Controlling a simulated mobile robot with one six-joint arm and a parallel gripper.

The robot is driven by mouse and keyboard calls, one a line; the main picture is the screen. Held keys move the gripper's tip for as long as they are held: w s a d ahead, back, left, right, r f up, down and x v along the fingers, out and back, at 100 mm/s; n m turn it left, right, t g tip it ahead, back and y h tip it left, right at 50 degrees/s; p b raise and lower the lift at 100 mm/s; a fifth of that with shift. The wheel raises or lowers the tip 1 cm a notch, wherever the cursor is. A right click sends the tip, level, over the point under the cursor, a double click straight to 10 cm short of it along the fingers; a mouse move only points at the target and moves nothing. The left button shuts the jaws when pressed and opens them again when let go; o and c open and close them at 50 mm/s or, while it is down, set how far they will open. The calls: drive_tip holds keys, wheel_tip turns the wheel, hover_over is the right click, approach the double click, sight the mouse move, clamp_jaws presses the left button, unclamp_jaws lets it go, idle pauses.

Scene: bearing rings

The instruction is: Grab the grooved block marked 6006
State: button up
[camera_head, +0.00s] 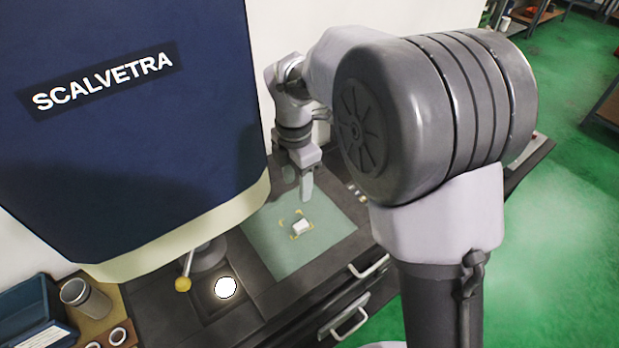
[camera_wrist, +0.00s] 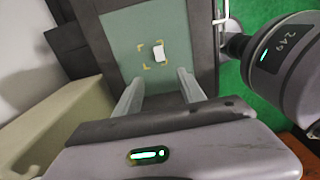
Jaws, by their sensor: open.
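A small white block (camera_head: 300,227) lies on the green mat (camera_head: 262,240) between yellow corner marks. No number or groove on it can be made out. It also shows in the wrist view (camera_wrist: 159,51), beyond my fingertips. My gripper (camera_head: 306,190) points down above the far part of the mat, apart from the block. In the wrist view its two fingers (camera_wrist: 158,82) stand wide apart with nothing between them.
A large dark blue machine head marked SCALVETRA (camera_head: 130,110) overhangs the left side. A yellow-knobbed lever (camera_head: 183,283) and a bright white disc (camera_head: 226,288) are left of the mat. A metal cup (camera_head: 88,300) and rings (camera_head: 118,336) stand at lower left.

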drive_tip(key=b, duration=0.4)
hover_over(298, 227)
wheel_tip(298, 227, down, 11)
drive_tip(key=shift+f, duration=0.1)
wheel_tip(298, 227, down, 6)
drive_tip(key=shift+w+r+b, duration=0.15)
drive_tip(key=shift+r+b, duration=0.05)
drive_tip(key=shift+b, duration=0.7)
drive_tip(key=shift+r, duration=0.2)
drive_tip(key=shift+c, duration=0.5)
clamp_jaws()
